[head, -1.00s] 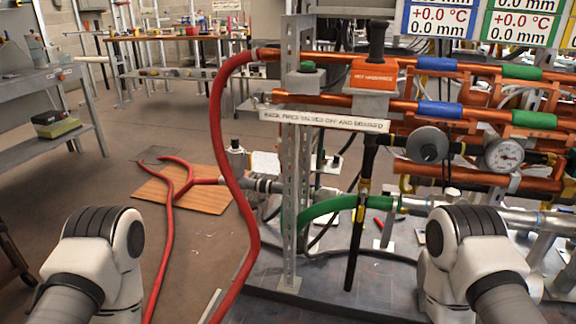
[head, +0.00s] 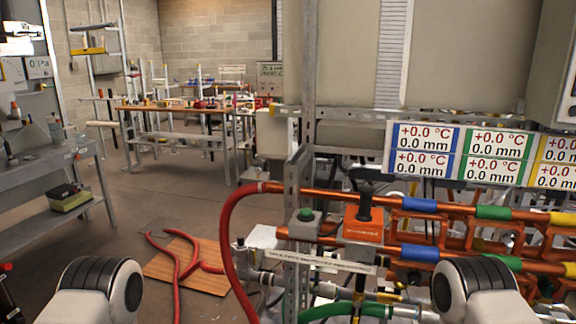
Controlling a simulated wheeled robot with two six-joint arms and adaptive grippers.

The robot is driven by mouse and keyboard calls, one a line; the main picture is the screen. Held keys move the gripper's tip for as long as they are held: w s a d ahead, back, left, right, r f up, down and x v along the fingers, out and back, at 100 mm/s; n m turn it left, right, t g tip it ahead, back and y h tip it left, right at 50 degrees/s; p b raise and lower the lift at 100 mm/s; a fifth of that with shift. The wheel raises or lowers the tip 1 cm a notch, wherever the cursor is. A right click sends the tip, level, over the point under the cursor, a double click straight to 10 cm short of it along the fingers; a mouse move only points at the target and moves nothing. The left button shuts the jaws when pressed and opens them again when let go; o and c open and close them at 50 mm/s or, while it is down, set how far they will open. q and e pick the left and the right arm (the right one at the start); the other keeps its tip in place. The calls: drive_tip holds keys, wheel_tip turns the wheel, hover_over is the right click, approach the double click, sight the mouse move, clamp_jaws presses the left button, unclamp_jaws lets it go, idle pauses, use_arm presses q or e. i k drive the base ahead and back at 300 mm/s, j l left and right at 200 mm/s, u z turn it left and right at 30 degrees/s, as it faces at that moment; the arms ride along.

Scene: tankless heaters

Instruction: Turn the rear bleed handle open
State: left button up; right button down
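A copper pipe rack (head: 455,215) with blue, green and yellow bands stands at the right. An orange block (head: 363,228) with a black upright handle (head: 365,203) sits at its left end. A grey box with a green knob (head: 305,215) stands just left of it. I cannot tell which part is the rear bleed handle. A white label strip (head: 320,261) crosses the front below them. Only my upper arm links show at the lower left and lower right, apart from the rack's handles. Neither gripper is in view.
A red hose (head: 232,238) curves down from the rack's left end. A wooden board (head: 190,270) with red tubing lies on the floor. A grey workbench (head: 55,165) stands at the left. Display panels (head: 422,138) hang above the rack. The middle floor looks clear.

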sight(529, 294)
drive_tip(key=z, duration=1.5)
